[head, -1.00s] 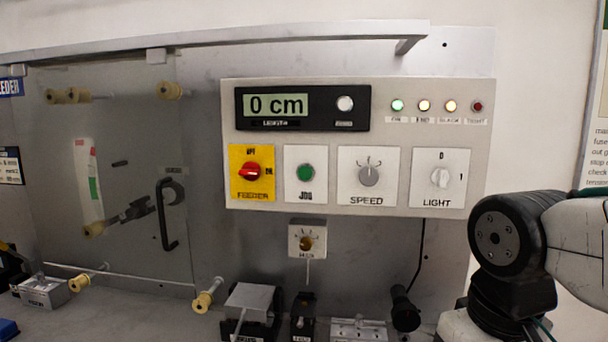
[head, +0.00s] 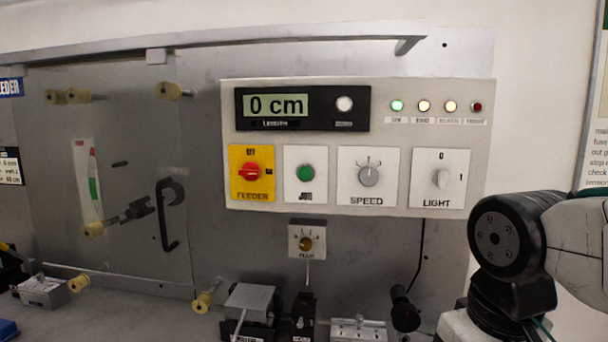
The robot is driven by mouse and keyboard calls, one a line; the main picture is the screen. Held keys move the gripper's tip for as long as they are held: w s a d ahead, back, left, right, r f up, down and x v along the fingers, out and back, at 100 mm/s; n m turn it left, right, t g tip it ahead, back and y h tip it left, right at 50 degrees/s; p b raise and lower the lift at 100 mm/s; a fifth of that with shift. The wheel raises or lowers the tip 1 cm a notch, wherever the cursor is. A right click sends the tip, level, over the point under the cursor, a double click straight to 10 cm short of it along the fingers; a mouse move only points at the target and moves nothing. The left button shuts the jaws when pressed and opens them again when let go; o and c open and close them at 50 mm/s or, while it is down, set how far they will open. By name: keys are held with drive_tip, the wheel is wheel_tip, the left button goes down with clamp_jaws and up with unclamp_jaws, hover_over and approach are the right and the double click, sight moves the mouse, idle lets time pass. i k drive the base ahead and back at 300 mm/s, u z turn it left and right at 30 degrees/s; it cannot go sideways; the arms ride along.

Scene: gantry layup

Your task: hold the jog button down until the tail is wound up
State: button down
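The green round jog button (head: 305,173) sits on a white plate in the control panel, between the feeder switch and the speed knob. Nothing touches it. The length display (head: 276,105) above it reads 0 cm. A thin pale strand (head: 120,277) runs across the lower left past yellow rollers; I cannot tell where its tail ends. My arm shows at the lower right, apart from the panel. My gripper is not in view.
The red feeder knob (head: 251,172) on its yellow plate, the speed knob (head: 369,173) and the light switch (head: 440,179) flank the button. A metal rail (head: 240,40) juts out above. A clear cover (head: 130,140) stands left. Space before the panel is free.

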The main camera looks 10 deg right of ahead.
sight(305, 173)
drive_tip(key=u, duration=1.65)
drive_tip(key=k, duration=0.4)
drive_tip(key=z, duration=1.1)
